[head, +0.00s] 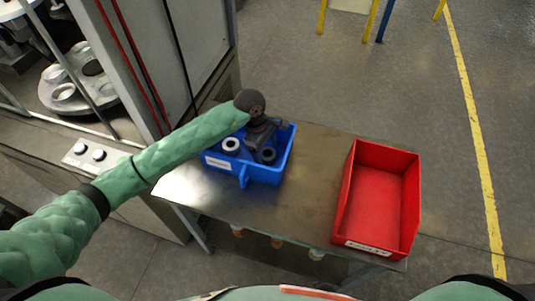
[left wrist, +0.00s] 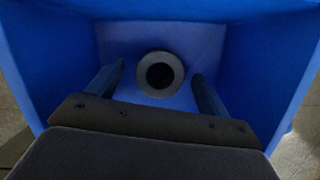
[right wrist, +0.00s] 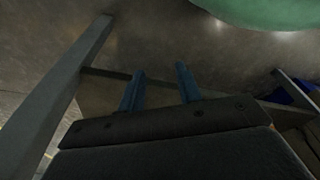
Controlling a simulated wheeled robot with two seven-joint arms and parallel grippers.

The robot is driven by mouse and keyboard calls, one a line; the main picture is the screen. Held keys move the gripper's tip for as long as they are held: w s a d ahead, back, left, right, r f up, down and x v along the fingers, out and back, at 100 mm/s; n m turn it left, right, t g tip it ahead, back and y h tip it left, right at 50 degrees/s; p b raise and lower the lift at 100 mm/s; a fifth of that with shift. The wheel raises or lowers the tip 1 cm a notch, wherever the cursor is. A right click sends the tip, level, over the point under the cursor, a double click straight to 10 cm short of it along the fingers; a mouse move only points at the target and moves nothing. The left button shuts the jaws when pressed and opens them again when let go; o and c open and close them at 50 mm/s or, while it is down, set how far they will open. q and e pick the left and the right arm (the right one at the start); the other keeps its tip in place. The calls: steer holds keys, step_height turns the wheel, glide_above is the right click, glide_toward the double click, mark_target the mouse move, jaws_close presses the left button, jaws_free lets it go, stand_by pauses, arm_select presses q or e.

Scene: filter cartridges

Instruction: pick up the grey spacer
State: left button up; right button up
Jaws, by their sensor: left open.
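The grey spacer (head: 268,155), a dark ring with a round hole, is in the right part of the blue bin (head: 222,172). In the left wrist view the spacer (left wrist: 160,57) rests upright on the bin floor, hole facing the camera. My left gripper (head: 262,143) points down into the bin above the spacer. In the left wrist view the left gripper (left wrist: 158,78) is open, one finger to each side of the spacer, with no visible contact. My right gripper (right wrist: 160,75) has its fingers apart with nothing between them, and it is hidden in the head view.
A white ring (head: 231,145) is in the left part of the blue bin. An empty red bin (head: 382,190) is at the right of the metal table (head: 308,175). Bare table lies between the bins. A machine cabinet (head: 185,60) is close behind on the left.

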arm_select(q)
steer(key=c, duration=1.1)
